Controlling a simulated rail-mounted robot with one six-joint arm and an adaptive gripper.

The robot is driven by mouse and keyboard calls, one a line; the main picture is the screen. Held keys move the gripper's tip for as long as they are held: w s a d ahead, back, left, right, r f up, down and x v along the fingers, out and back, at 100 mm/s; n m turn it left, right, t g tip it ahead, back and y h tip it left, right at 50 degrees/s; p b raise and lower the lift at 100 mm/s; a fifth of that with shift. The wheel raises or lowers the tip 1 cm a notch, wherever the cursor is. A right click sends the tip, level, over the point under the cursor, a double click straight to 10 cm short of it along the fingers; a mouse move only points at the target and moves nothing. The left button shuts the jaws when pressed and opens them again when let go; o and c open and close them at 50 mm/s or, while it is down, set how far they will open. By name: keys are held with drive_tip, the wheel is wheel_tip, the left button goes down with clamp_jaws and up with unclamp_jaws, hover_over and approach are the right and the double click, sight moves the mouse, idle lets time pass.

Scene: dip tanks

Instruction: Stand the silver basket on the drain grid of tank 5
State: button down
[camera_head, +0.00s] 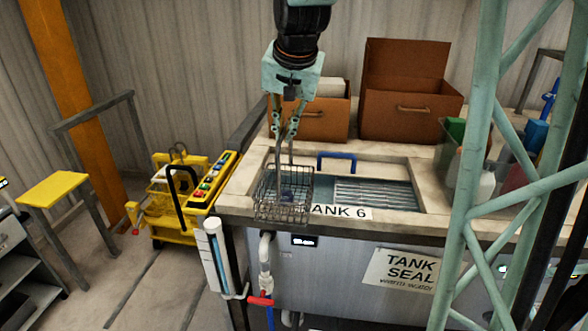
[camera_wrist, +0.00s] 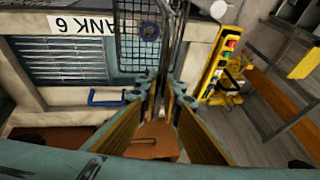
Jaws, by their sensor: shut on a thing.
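The silver wire basket (camera_head: 283,207) hangs upright from my gripper (camera_head: 286,136) by its tall handle. My gripper is shut on that handle. In the head view the basket overlaps the left end and front rim of a tank labelled TANK 6 (camera_head: 345,212); its height above the rim is hard to tell. A small bluish thing shows through the mesh, and I cannot tell whether it is inside. The slatted drain grid (camera_head: 376,192) is to the right of the basket. The wrist view also shows the basket (camera_wrist: 128,45) and the grid (camera_wrist: 75,62). No tank 5 label is visible.
A blue handle (camera_head: 337,157) stands at the tank's back edge. Brown boxes (camera_head: 408,105) are behind the tank. A clear container (camera_head: 462,160) stands to the right. A yellow cart (camera_head: 178,205) is on the left. The drain grid is bare.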

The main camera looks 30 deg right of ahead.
sight(278, 142)
drive_tip(key=s+a, duration=0.1)
drive_tip(key=s, duration=0.1)
drive_tip(key=s+a+b, duration=0.1)
drive_tip(key=s+a, duration=0.2)
drive_tip(key=s, duration=0.1)
drive_tip(key=shift+s+a+r+b, duration=0.15)
drive_tip(key=shift+a+r+b, duration=0.05)
drive_tip(key=shift+a+b, duration=0.2)
drive_tip(key=shift+a+f, duration=0.2)
drive_tip(key=shift+s+a+r, duration=0.2)
drive_tip(key=shift+s+a, duration=0.15)
drive_tip(key=shift+s, duration=0.4)
drive_tip(key=s+a, duration=0.1)
drive_tip(key=s, duration=0.1)
drive_tip(key=s+a+b, duration=0.1)
drive_tip(key=s+a, duration=0.1)
drive_tip(key=shift+f+b, duration=0.1)
drive_tip(key=shift+b, duration=0.2)
drive_tip(key=shift+w, duration=0.15)
